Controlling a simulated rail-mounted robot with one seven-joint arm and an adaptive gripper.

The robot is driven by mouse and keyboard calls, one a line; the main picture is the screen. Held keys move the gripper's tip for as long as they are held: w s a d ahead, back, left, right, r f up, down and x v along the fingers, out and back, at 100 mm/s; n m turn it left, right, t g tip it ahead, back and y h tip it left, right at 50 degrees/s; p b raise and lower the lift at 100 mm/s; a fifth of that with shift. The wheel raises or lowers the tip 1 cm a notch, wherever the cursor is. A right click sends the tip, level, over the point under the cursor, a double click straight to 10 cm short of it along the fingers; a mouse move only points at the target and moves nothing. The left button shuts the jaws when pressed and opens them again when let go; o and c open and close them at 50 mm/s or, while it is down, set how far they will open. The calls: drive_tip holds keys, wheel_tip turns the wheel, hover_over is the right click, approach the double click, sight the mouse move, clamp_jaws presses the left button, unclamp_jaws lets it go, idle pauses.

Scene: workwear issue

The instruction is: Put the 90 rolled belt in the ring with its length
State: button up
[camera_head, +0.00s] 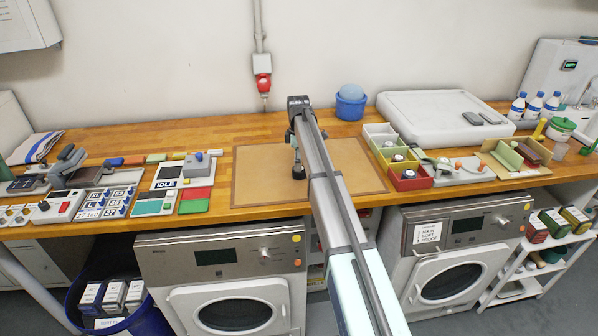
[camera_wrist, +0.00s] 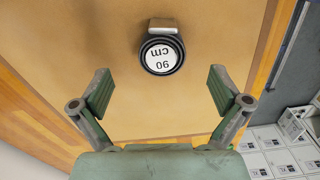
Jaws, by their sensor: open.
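The rolled belt (camera_wrist: 146,58) is a dark coil with a silver buckle (camera_wrist: 163,23) and a white face reading "90 cm", upside down in the wrist view. It lies on the tan mat (camera_wrist: 60,25). My gripper (camera_wrist: 160,86) is open and empty, its green-grey fingers spread wide on either side, with the belt ahead of them and not touched. In the head view my gripper (camera_head: 297,150) is over the mat (camera_head: 258,180); I cannot clearly separate the belt from it there. No ring marked with a length can be made out for certain.
Right of the mat stand coloured bins (camera_head: 374,128) with white-topped round items, and a grey plate (camera_head: 452,178) with small knobs. A blue tub (camera_head: 350,106) is behind. Label panels and trays (camera_head: 90,203) fill the left. The mat's left half is clear.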

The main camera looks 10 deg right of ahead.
wheel_tip(320, 180, down, 4)
drive_tip(key=shift+s+d+p, duration=0.1)
drive_tip(key=shift+p, duration=0.65)
drive_tip(key=c, duration=1.4)
drive_tip(key=shift+r, duration=0.1)
drive_tip(key=shift+c, duration=0.2)
